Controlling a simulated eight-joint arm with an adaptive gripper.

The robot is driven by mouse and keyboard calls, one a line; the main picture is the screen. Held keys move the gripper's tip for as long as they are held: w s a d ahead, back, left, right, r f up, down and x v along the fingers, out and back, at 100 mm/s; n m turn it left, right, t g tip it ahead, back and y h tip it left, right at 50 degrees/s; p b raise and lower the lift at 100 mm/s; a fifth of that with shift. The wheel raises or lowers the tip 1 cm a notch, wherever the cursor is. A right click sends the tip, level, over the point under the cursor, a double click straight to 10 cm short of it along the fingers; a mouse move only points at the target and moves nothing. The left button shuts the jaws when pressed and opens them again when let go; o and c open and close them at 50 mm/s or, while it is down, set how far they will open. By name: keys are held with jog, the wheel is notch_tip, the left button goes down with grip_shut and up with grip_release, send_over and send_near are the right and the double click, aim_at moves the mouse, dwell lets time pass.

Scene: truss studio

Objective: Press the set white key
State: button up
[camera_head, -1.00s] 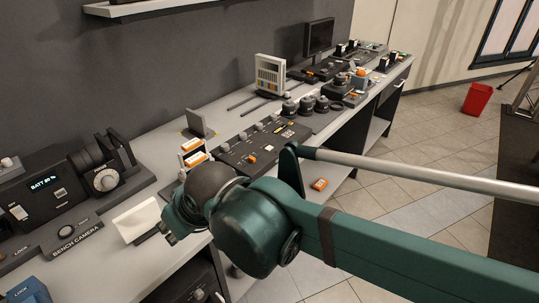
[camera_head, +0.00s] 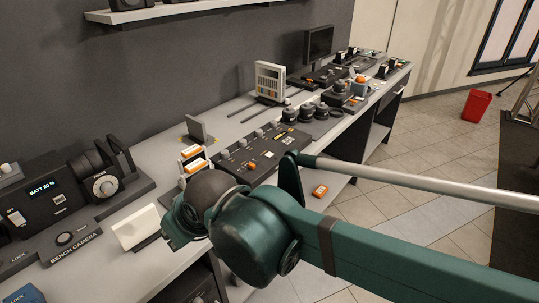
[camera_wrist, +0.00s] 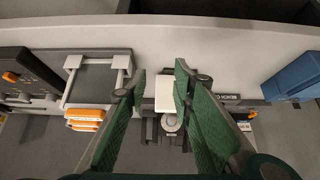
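A dark camera unit (camera_head: 42,195) with a lit "BATT" readout stands on the bench at the left. A small white key (camera_head: 16,217) shows on its front, and a paler one (camera_head: 59,198) sits right of it. I cannot read a "set" marking on either. My gripper (camera_head: 172,240) hangs over the bench near a white card (camera_head: 134,229), its fingers mostly hidden by my arm in the head view. In the wrist view my gripper (camera_wrist: 159,85) is open, with its two green fingers apart. The white card (camera_wrist: 165,92) shows between them, and I see no contact.
A plate lettered "BENCH CAMERA" (camera_head: 75,247) lies in front of the unit. Orange-and-white boxes (camera_head: 194,162) and a black console (camera_head: 262,150) stand to the right. A blue box (camera_wrist: 291,76) is at the wrist view's right. Bare bench (camera_head: 150,158) shows at the back.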

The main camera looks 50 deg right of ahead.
grip_shut()
dwell(1.1)
